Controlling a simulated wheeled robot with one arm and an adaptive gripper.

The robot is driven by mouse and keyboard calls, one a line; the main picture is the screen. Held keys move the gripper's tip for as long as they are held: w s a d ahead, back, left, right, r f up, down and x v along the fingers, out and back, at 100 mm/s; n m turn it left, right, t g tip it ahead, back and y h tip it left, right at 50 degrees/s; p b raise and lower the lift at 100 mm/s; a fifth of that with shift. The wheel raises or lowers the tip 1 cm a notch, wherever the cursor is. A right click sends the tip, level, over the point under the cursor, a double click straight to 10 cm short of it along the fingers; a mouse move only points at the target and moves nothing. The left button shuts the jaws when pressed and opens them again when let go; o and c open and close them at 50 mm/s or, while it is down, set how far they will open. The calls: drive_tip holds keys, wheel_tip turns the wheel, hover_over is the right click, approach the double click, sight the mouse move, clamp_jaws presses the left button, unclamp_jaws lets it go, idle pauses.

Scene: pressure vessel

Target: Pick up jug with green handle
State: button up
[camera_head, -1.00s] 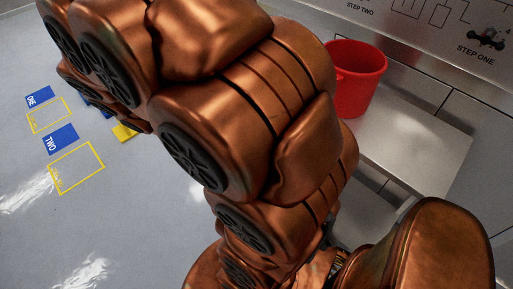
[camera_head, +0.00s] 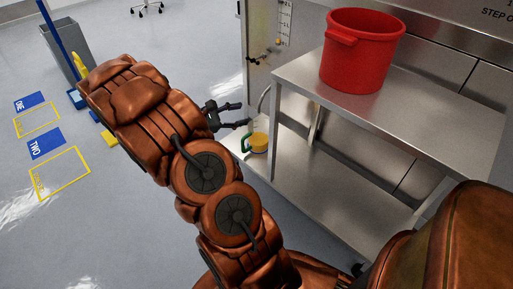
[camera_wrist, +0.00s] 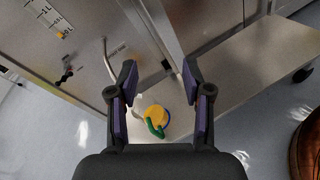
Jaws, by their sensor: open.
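The jug (camera_head: 259,142) has a yellow top and a green handle on its left side. My gripper (camera_head: 243,114) is open and empty. It is above and to the left of the jug in the head view, apart from it. Both fingers show in the wrist view, with the gripper (camera_wrist: 160,72) framing the jug.
A red bucket (camera_head: 358,55) stands on the upper steel shelf (camera_head: 400,100), over the low shelf. A curved metal pipe (camera_wrist: 110,62) and a shelf leg (camera_wrist: 162,30) are close to the jug. Blue and yellow markings (camera_head: 45,142) lie on the open floor at left.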

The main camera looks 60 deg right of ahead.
drive_tip(key=w+d+f+n+t+h+b, duration=0.2)
drive_tip(key=w+d+f+n+b, duration=0.15)
drive_tip(key=f, duration=0.55)
drive_tip(key=w+d+f+n+t+h+b, duration=0.1)
drive_tip(key=w+d+f+n+b, duration=0.2)
drive_tip(key=f, duration=0.5)
drive_tip(key=n+t+h+b, duration=0.1)
drive_tip(key=n+t+b, duration=0.3)
drive_tip(key=b, duration=0.2)
approach(242, 146)
drive_tip(key=d+r, duration=0.1)
drive_tip(key=d, duration=0.2)
drive_tip(key=shift+m, duration=0.25)
drive_tip(key=d+b, duration=0.1)
drive_tip(key=d, duration=0.1)
drive_tip(key=d+f+b, duration=0.1)
drive_tip(key=d, duration=0.1)
drive_tip(key=d+b, duration=0.1)
drive_tip(key=d, duration=0.1)
drive_tip(key=shift+s+d+f, duration=0.15)
drive_tip(key=shift+s+d, duration=0.15)
drive_tip(key=shift+d, duration=0.8)
clamp_jaws()
